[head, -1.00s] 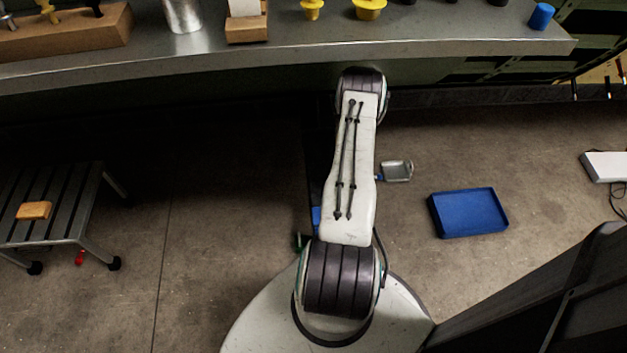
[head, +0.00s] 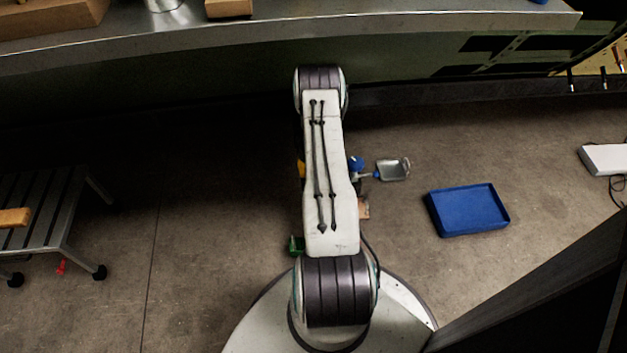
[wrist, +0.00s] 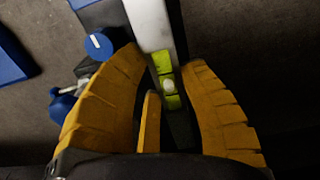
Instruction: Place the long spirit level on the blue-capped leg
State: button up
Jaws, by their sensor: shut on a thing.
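The long spirit level (wrist: 150,24) is a silver bar with a yellow-green vial block, running up and out of the top of the wrist view. My gripper (wrist: 165,65) has yellow ribbed fingers on both sides of the bar and is shut on it. A round blue cap (wrist: 99,44) with a pale line shows just left of the bar, apart from the left finger. It looks like the blue-capped leg's top, but its lower part cannot be made out. In the head view a round blue thing (head: 356,163) peeks out beside my arm, which hides my gripper.
A slatted step stool (head: 40,210) stands at the left. The metal workbench (head: 300,32) crosses the back. Open floor lies between stool and arm.

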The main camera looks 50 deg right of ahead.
jog(key=shift+f+b, duration=1.9)
jog(key=shift+b, duration=0.3)
jog(key=shift+f, duration=0.1)
jog(key=o, duration=1.2)
jog(key=shift+r+p, duration=1.25)
jog(key=shift+r, duration=0.85)
notch_tip(320, 180, up, 4)
jog(key=p, duration=0.3)
jog(key=shift+f+p, duration=0.2)
jog(key=shift+p, duration=0.15)
